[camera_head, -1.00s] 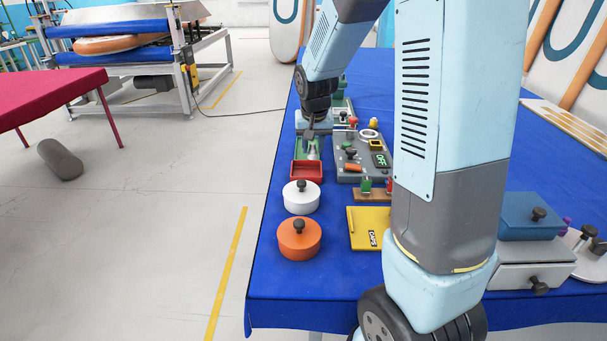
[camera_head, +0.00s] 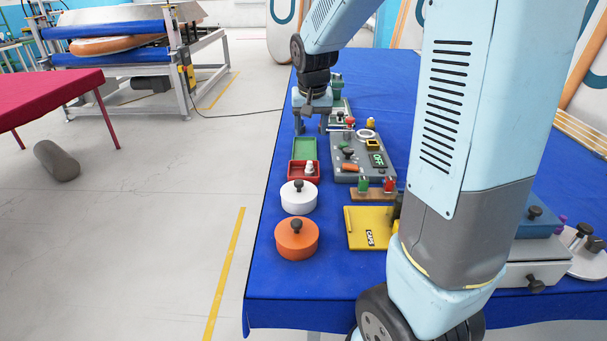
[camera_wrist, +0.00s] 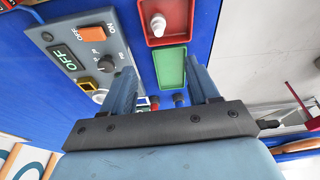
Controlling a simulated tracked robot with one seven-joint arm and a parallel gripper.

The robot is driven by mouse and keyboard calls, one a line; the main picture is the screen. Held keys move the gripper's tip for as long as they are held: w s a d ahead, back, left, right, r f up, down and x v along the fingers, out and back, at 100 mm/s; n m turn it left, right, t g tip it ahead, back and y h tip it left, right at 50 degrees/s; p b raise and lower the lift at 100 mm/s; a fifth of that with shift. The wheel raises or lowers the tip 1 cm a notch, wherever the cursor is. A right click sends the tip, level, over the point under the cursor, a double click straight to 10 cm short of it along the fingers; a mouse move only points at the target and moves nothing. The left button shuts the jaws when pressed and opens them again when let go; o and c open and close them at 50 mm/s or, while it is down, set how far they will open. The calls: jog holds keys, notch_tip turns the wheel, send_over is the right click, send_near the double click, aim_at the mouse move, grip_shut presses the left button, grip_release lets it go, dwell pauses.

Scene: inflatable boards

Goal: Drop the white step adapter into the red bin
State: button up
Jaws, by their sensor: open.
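The white step adapter (camera_head: 310,168) lies inside the red bin (camera_head: 291,177), toward its right side. The wrist view shows the white adapter (camera_wrist: 157,24) within the walls of the red bin (camera_wrist: 166,41). My gripper (camera_head: 311,129) is open and empty, behind the green bin (camera_head: 305,149) that adjoins the red one. In the wrist view, the two spread fingers of my gripper (camera_wrist: 162,76) stand apart from the adapter, with the green bin (camera_wrist: 171,68) showing between them and the red bin.
A grey control panel (camera_head: 378,171) is right of the bins. A white lidded pot (camera_head: 299,200) and an orange one (camera_head: 296,241) stand in front, near the blue table's left edge. A yellow board (camera_head: 368,222) lies to their right.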

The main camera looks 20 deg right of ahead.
jog(key=v, duration=0.6)
jog(key=shift+r, duration=0.35)
jog(key=shift+s, duration=0.1)
jog(key=s+r+n+t, duration=0.2)
jog(key=s+r+n, duration=0.1)
jog(key=s, duration=2.1)
jog(key=shift+s+r+y, duration=0.15)
jog(key=shift+s+y, duration=0.05)
jog(key=shift+y, duration=0.2)
jog(key=shift+d, duration=0.1)
